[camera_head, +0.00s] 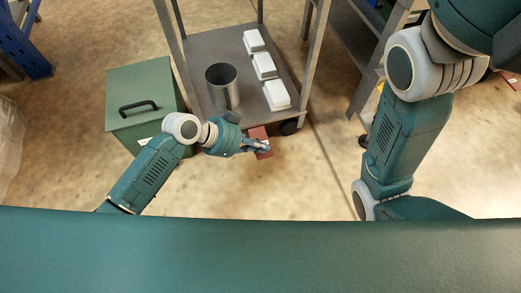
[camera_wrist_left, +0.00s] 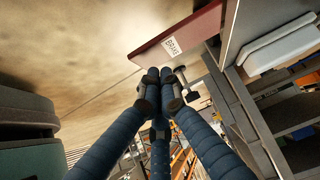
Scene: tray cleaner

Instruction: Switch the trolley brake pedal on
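The brake pedal is a dark red plate (camera_head: 262,134) at the trolley's near right corner, beside a dark wheel. In the left wrist view the pedal (camera_wrist_left: 190,36) shows close up with a white label reading BRAKE. My left gripper (camera_head: 263,147) is over the pedal's near part and hides some of it. In the left wrist view its blue fingers (camera_wrist_left: 158,77) come together at the tips just below the pedal, with nothing between them. I cannot tell whether they touch it. My right arm shows at the right, but its gripper is out of view.
The trolley's grey shelf (camera_head: 205,50) carries a metal pot (camera_head: 222,88) and several white boxes (camera_head: 264,66). A green bin (camera_head: 125,85) with a black handle stands left of the trolley. Another rack (camera_head: 345,35) stands at the right. The floor in front is clear.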

